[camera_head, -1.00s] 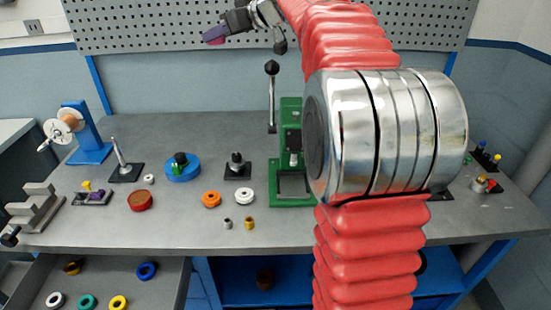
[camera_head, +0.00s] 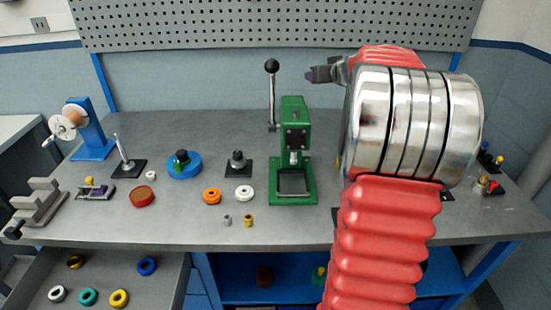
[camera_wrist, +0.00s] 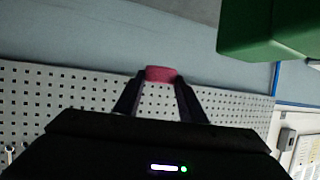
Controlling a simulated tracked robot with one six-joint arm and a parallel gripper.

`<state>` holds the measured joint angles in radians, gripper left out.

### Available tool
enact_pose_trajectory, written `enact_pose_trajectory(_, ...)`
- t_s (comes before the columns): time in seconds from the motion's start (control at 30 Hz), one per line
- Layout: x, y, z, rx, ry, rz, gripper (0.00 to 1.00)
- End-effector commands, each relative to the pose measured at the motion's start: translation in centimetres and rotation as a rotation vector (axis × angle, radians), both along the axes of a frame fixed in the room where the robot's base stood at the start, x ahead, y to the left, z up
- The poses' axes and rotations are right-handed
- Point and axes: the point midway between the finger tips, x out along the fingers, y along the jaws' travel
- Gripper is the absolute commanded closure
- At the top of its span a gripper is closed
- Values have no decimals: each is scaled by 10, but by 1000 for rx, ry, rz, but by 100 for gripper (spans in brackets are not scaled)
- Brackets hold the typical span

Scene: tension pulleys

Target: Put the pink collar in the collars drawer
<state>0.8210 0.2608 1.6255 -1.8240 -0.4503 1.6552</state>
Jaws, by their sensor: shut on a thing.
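My gripper (camera_wrist: 160,84) is shut on the pink collar (camera_wrist: 160,74), which shows between the fingertips in the wrist view. In the head view my gripper (camera_head: 312,75) is held high, to the right of the green press's lever, well above the bench; the collar is mostly hidden or too small to make out there. An open drawer (camera_head: 30,290) at the lower left holds several ring-shaped collars: a yellow one (camera_head: 119,298), a green one (camera_head: 88,297), a blue one (camera_head: 147,266), a white one (camera_head: 57,294) and a dark gold one (camera_head: 75,262).
The green press (camera_head: 294,150) with its upright lever stands mid-bench. A blue spool stand (camera_head: 90,135), a blue disc (camera_head: 184,166), a red disc (camera_head: 142,196), an orange ring (camera_head: 212,196) and a white ring (camera_head: 244,193) are on the bench (camera_head: 100,225). The pegboard (camera_head: 280,25) is behind.

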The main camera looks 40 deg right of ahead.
Motion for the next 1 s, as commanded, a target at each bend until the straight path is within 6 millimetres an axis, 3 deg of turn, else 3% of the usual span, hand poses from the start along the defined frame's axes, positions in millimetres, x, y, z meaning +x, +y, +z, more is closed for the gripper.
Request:
enact_pose_trajectory(0.37, 0, 0, -9, 2, -1, 0, 88)
enact_pose_trajectory(1.0, -1, -1, -94, 4, 1, -2, 88)
